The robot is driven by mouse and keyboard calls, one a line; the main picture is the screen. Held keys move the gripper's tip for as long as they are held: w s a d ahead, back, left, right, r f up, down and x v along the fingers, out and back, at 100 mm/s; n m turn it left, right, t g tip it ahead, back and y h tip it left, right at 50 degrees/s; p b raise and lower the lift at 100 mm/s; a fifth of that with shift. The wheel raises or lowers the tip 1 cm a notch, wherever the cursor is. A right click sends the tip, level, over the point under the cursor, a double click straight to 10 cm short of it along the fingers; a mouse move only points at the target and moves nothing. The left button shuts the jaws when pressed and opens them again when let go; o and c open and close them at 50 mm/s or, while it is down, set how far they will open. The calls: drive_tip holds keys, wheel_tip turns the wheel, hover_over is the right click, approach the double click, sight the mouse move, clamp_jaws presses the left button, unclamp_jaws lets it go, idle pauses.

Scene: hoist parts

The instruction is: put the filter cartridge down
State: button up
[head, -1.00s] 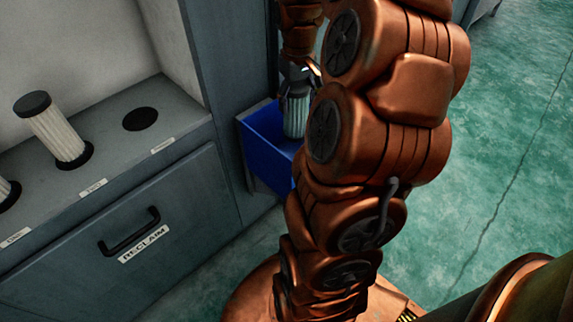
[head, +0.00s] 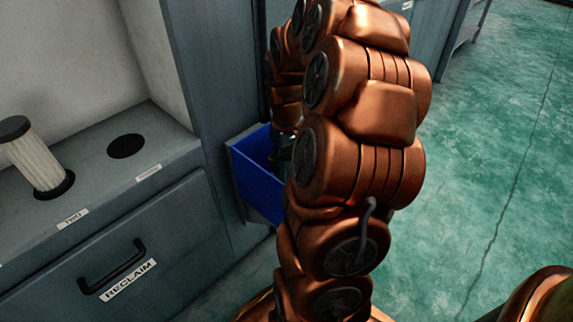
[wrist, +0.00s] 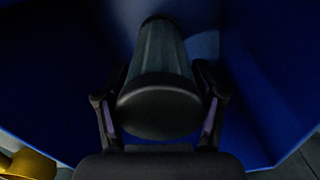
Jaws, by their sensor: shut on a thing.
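The filter cartridge, a pleated grey cylinder with a dark round cap, shows in the wrist view (wrist: 162,58) with its cap toward me. My gripper (wrist: 160,98) is shut on it, one finger on each side near the cap. Blue walls of the bin surround the cartridge in the wrist view. In the head view the blue bin (head: 256,184) is fixed low beside the cabinet, and my gripper is down at its opening, mostly hidden by my arm. Whether the cartridge's far end touches the bin floor I cannot tell.
A second, white pleated cartridge (head: 36,160) leans in a hole on the grey cabinet top. An empty dark hole (head: 126,146) is to its right. A drawer labelled RECLAIM (head: 130,280) is below. The green floor (head: 480,150) at right is open. A yellow part (wrist: 28,164) shows at lower left.

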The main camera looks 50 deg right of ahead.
drive_tip(key=shift+f, duration=0.4)
drive_tip(key=shift+f, duration=0.25)
drive_tip(key=o, duration=1.8)
